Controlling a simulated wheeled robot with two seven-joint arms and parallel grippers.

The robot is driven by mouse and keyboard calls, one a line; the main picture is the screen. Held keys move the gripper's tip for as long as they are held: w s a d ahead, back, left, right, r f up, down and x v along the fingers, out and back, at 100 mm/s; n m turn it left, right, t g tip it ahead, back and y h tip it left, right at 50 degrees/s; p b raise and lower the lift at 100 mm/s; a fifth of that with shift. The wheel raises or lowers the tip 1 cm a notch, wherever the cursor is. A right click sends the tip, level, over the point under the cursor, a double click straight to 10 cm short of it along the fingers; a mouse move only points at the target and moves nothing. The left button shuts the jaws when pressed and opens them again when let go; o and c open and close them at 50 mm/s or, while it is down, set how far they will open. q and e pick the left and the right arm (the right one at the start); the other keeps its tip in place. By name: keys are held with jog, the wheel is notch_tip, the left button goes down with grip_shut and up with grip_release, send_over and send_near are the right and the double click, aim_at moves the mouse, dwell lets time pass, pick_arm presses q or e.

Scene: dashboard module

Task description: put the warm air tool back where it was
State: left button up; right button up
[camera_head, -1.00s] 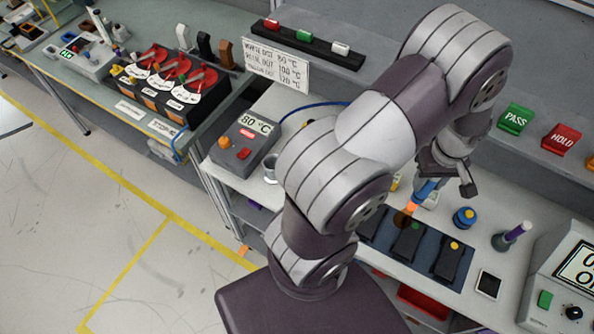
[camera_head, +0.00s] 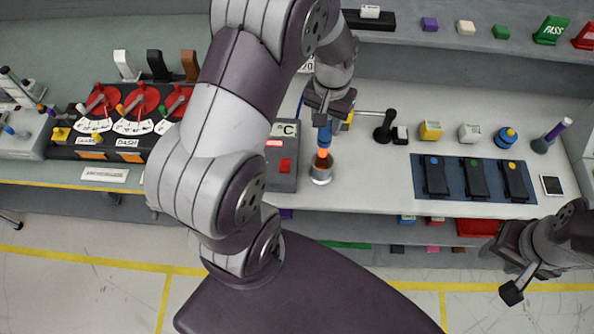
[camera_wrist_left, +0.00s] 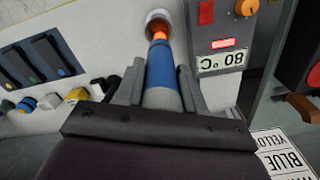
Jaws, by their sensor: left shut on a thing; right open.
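My left gripper (camera_head: 328,112) is shut on the warm air tool (camera_head: 325,136), a blue body with a glowing orange nozzle. The tool points down, its nozzle at the mouth of a metal cup-shaped holder (camera_head: 321,175). In the left wrist view the tool (camera_wrist_left: 161,68) lies between the fingers, with its orange tip over the round opening of the holder (camera_wrist_left: 157,17). I cannot tell how deep the tip is. My right gripper (camera_head: 516,268) is open and empty, in front of the bench at the lower right.
A control box (camera_head: 284,178) with a display, reading 80 °C in the wrist view, stands left of the holder. A black stand (camera_head: 385,127) is to its right. Several dark modules lie on a blue mat (camera_head: 457,198) further right. Bare bench lies between holder and mat.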

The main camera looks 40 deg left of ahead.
aim_at(325, 147)
pick_arm(q)
jog(key=shift+d+f, duration=0.1)
jog(key=shift+d, duration=0.05)
jog(key=shift+m, duration=0.3)
notch_tip(325, 147, down, 9)
jog(key=shift+f+p, duration=0.15)
jog(key=shift+p, duration=1.1)
jog(key=shift+f, duration=0.35)
jog(key=o, duration=1)
jog(key=shift+o, duration=0.2)
